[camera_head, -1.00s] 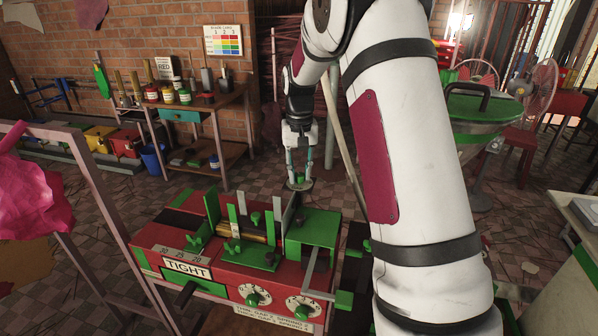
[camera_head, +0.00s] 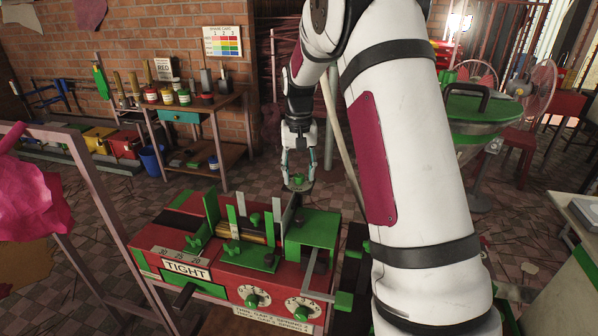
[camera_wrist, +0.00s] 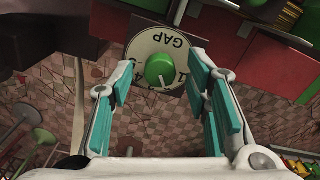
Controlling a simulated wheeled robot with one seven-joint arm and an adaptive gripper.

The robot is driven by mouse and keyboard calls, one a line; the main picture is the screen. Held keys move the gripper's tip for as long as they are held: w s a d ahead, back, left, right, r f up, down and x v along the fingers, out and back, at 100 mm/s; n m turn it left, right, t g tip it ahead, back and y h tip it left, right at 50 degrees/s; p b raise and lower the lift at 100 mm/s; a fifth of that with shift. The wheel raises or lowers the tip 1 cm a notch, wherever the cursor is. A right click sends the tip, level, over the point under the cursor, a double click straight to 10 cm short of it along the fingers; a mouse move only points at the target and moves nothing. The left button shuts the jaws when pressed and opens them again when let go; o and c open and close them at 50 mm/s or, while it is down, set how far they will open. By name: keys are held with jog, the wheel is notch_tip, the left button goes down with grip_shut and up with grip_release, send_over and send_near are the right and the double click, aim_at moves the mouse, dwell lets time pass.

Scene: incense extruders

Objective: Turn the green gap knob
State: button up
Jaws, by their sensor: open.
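The green gap knob (camera_wrist: 160,70) is round with a white pointer line. It sits on a pale dial marked GAP, which shows upside down in the wrist view. In the head view the knob (camera_head: 298,179) is at the back of the red and green machine (camera_head: 222,263). My gripper (camera_wrist: 160,78) is open, with one teal-padded finger on each side of the knob and a visible gap to it on both sides. In the head view my gripper (camera_head: 299,176) points down at the knob. I cannot tell whether the fingertips are level with it.
Upright green and grey plates (camera_head: 290,213) stand on the machine just in front of my gripper. A wooden bench (camera_head: 203,103) with jars is behind left. Tiled floor lies behind the machine.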

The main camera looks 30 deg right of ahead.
aim_at(299, 175)
notch_tip(299, 175, up, 12)
dwell(0.5)
dwell(0.4)
jog(key=s+a+r+n+t, duration=0.1)
jog(key=s+a+r, duration=0.35)
jog(key=s, duration=0.25)
jog(key=s+a+r+n+t, duration=0.1)
jog(key=s+a+r, duration=0.2)
jog(key=s+a, duration=0.35)
jog(key=s+a+f+n+t, duration=0.1)
jog(key=s+a+f, duration=0.1)
jog(key=s, duration=0.8)
jog(key=s+a+f+n+t, duration=0.1)
jog(key=s+a+f+n, duration=0.1)
jog(key=s, duration=0.7)
notch_tip(299, 175, down, 2)
jog(key=shift+s+a, duration=0.35)
jog(key=shift+a, duration=0.2)
